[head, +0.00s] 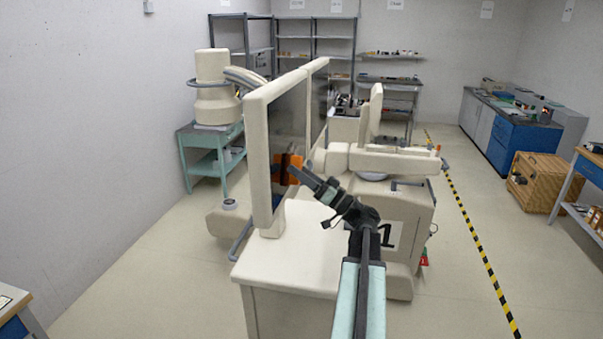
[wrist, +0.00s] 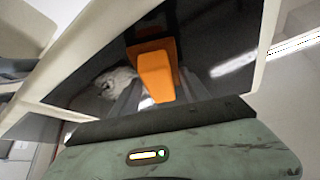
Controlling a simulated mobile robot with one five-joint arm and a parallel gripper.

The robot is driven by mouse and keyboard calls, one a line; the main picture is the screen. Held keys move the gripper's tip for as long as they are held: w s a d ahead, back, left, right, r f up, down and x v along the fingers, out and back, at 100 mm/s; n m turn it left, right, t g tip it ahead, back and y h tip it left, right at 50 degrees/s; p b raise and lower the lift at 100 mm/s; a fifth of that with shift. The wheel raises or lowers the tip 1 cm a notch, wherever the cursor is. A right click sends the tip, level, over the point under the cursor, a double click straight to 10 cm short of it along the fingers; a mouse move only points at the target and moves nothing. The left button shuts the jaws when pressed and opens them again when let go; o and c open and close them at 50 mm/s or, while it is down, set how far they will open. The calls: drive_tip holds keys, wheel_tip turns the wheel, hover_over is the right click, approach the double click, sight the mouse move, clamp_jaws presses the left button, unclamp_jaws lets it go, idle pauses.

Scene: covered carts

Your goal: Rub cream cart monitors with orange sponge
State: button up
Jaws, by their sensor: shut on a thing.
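The cream cart (head: 290,250) carries two upright cream-framed monitors with dark glossy screens. The near monitor (head: 257,155) stands over the cart's front; the second monitor (head: 319,66) is behind it. My gripper (head: 293,171) is shut on the orange sponge (head: 280,168) in front of the near screen. In the wrist view the sponge (wrist: 156,77) sits between both fingers, with an orange reflection beyond it in the dark screen (wrist: 75,95). The sponge is at or very near the glass; contact is unclear. A whitish smudge (wrist: 116,82) shows on the screen, left of the sponge.
A cream machine (head: 395,162) marked 1 stands close right of the monitors, beside my arm. A teal side table (head: 210,140) with a cream device is at back left. Shelves line the back wall. Floor is open at left and along the striped line (head: 470,235).

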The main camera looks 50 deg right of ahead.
drive_tip(key=shift+w+d, duration=0.4)
drive_tip(key=shift+d, duration=0.35)
drive_tip(key=shift+w+d, duration=0.4)
drive_tip(key=shift+d, duration=0.35)
drive_tip(key=shift+d, duration=0.1)
drive_tip(key=shift+w+d, duration=0.5)
drive_tip(key=shift+d, duration=0.15)
drive_tip(key=shift+w+d, duration=0.45)
drive_tip(key=shift+d, duration=0.2)
drive_tip(key=shift+d, duration=0.1)
drive_tip(key=shift+w+d, duration=0.45)
drive_tip(key=shift+d, duration=0.25)
drive_tip(key=shift+w+d, duration=0.4)
drive_tip(key=shift+d, duration=0.25)
drive_tip(key=shift+d, duration=0.15)
